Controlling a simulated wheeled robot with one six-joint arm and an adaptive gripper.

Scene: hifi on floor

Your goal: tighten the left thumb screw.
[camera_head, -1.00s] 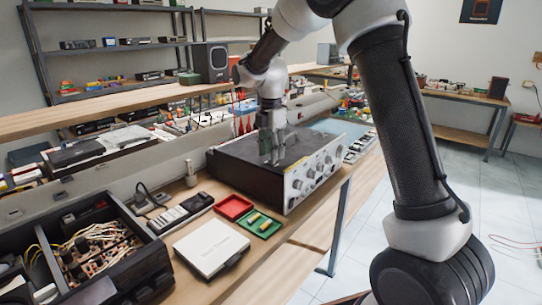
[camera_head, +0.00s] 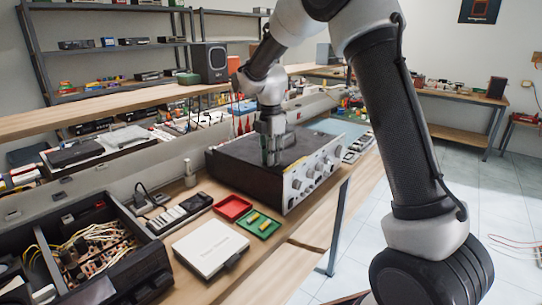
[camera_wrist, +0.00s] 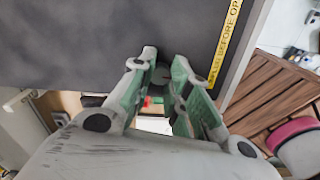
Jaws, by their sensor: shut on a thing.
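The hifi (camera_head: 240,158) is a black box with a silver, knobbed front panel, standing on the wooden bench. My gripper (camera_head: 270,163) points down onto its top, near the left end. In the wrist view, my gripper (camera_wrist: 164,88) has its green-padded fingers closed around the left thumb screw (camera_wrist: 162,74), a small dark round head with a reddish mark. The screw is near the edge of the dark lid (camera_wrist: 110,40). In the head view, the fingers hide the screw. How far it is screwed in cannot be told.
A yellow printed strip (camera_wrist: 224,40) runs along the lid. A red tray (camera_head: 232,207) and a green tray (camera_head: 272,230) with small yellowish pieces lie in front of the hifi. A white case (camera_head: 210,246) and an open chassis (camera_head: 150,262) stand nearer.

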